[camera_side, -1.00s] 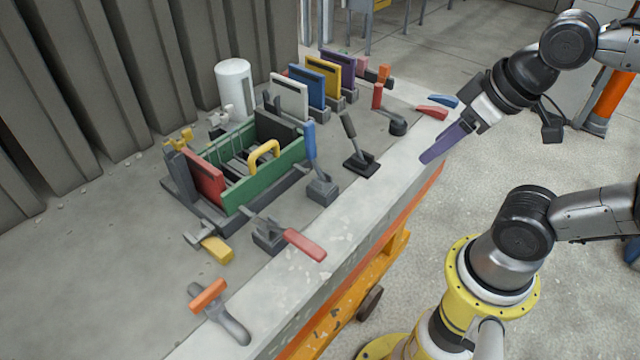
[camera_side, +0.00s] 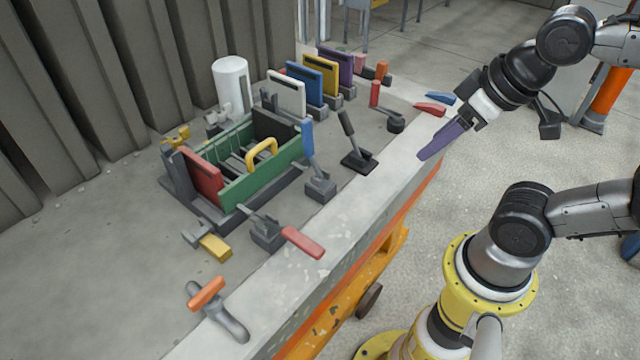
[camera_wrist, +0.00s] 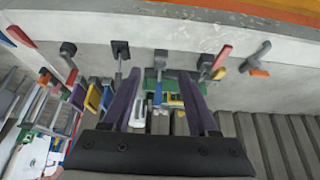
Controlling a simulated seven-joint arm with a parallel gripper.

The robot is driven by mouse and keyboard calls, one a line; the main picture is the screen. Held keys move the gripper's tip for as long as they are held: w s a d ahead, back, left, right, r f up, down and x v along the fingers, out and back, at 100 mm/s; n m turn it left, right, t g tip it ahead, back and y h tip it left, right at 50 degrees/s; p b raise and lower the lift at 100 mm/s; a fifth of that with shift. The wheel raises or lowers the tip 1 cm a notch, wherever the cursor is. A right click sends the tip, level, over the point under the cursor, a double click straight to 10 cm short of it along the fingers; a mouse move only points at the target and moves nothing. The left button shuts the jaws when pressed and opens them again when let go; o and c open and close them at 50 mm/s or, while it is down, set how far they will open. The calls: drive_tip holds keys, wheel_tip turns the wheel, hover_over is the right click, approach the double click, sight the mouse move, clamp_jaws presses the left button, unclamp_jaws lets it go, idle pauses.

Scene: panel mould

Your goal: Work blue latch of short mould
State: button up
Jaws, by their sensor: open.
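The mould is a low box with a green front panel (camera_side: 262,178), a red end panel (camera_side: 201,177) and a yellow handle (camera_side: 262,152). The blue latch (camera_side: 308,139) stands with its handle upright at the mould's right corner, on a dark grey base (camera_side: 320,187). It also shows in the wrist view (camera_wrist: 158,94), between my fingers in the picture. My gripper (camera_side: 432,150) has purple fingers and is open and empty, well right of the latch, over the table's front edge. In the wrist view my gripper (camera_wrist: 158,76) has its fingers wide apart.
A red-handled latch (camera_side: 302,243) lies flat in front of the mould. A black-handled lever (camera_side: 355,140) stands right of the blue latch. White (camera_side: 287,93), blue (camera_side: 306,84) and yellow (camera_side: 322,76) panels stand behind. A white cylinder (camera_side: 232,85) is at the back.

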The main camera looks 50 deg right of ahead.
wheel_tip(320, 180, up, 11)
drive_tip(key=g, duration=0.8)
hover_over(311, 139)
drive_tip(key=s, duration=0.3)
drive_tip(key=w+f+g, duration=0.2)
drive_tip(key=w+f, duration=0.6)
drive_tip(key=f, duration=0.3)
drive_tip(key=x, duration=1.4)
drive_tip(key=shift+r, duration=0.1)
clamp_jaws()
